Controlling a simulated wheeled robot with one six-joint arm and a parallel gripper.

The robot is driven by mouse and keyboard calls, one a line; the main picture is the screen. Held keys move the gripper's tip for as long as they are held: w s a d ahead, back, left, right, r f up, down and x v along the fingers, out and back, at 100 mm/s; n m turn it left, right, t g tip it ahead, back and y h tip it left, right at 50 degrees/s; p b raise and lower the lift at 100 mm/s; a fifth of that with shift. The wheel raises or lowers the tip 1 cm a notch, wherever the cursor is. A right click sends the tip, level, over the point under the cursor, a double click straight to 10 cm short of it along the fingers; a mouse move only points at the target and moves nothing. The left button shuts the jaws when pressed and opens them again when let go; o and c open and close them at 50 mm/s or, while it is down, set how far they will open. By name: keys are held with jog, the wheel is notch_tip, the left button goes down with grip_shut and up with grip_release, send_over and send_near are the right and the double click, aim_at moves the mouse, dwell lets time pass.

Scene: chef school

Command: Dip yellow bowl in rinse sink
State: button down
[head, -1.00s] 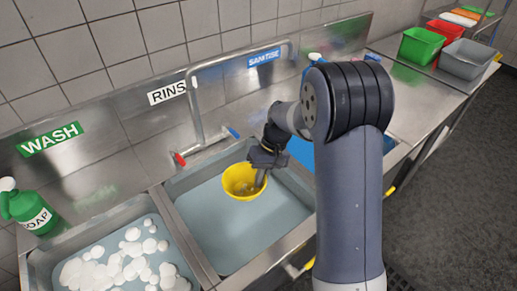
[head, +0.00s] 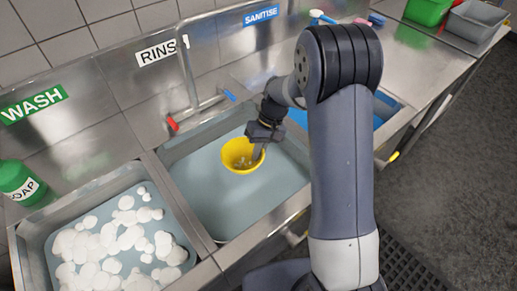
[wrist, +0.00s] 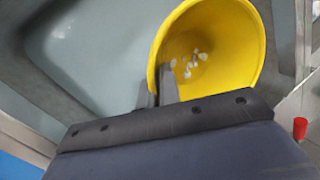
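The yellow bowl (head: 239,157) is over the rinse sink (head: 215,205), in the middle of the head view. Small white bits lie inside it. My gripper (head: 258,150) is shut on the bowl's right rim. In the wrist view the fingers (wrist: 160,92) pinch the rim of the bowl (wrist: 215,48), with one finger inside and one outside. The rinse sink holds still, grey-blue water (wrist: 85,45). Whether the bowl's underside touches the water cannot be told.
The wash sink (head: 35,228) with white foam is at the left. A tap (head: 188,75) rises behind the rinse sink, with a red handle (head: 172,124). The sanitise sink (head: 385,108) with blue liquid is partly hidden behind my arm.

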jog(key=b, duration=1.5)
send_over(256, 196)
jog(key=w+d, duration=0.1)
notch_tip(256, 196, down, 21)
jog(key=shift+r, duration=0.1)
jog(key=shift+b, duration=0.3)
jog(key=shift+f+b, duration=0.45)
jog(key=shift+f, duration=0.2)
jog(key=shift+r, duration=0.1)
jog(key=shift+a, duration=0.1)
jog(key=shift+s+a, duration=0.35)
jog(key=shift+a, duration=0.05)
jog(key=shift+w+d, duration=0.1)
jog(key=shift+w+d, duration=0.25)
jog(key=shift+d, duration=0.2)
